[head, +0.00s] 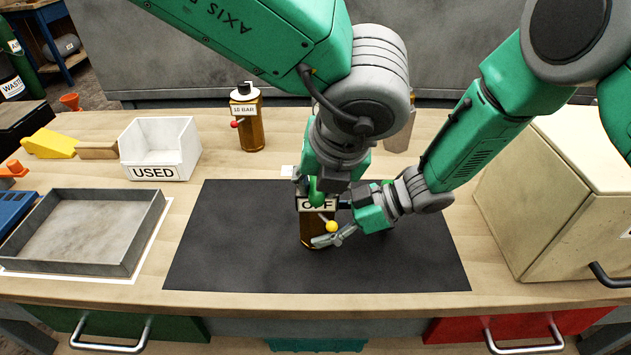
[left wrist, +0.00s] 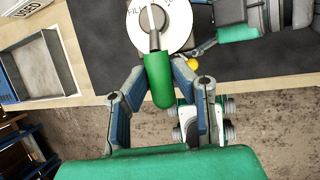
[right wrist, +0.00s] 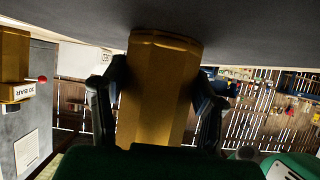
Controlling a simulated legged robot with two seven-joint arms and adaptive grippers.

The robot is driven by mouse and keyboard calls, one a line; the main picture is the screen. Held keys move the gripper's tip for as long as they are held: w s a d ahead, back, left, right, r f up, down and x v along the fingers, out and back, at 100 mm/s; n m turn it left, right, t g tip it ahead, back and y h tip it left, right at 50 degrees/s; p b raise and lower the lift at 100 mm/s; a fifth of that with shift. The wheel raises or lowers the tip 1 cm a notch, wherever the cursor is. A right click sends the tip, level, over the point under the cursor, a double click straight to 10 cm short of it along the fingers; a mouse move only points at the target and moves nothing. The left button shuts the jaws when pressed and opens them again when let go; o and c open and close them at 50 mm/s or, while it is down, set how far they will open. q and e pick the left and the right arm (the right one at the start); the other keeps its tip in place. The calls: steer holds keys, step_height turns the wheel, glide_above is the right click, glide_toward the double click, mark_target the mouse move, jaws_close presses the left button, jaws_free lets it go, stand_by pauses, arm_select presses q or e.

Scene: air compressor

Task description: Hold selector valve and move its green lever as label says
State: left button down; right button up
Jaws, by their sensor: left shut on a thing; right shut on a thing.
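My right gripper (head: 330,238) is shut around the brass body from the right. The body (right wrist: 158,95) fills the space between its fingers in the right wrist view.
A brass unit with a red ball (head: 249,125) stands behind the mat. A white "USED" bin (head: 160,150) and a grey tray (head: 150,232) are at left. A cream cabinet (head: 560,190) stands at right. The black mat (head: 230,250) is otherwise clear.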

stand_by(0.3)
arm_select(q)
steer(key=c, duration=1.4)
jaws_free()
steer(key=shift+o, duration=0.2)
steer(key=v, duration=1.2)
steer(key=shift+w, duration=0.1)
arm_select(e)
steer(key=o, duration=1.1)
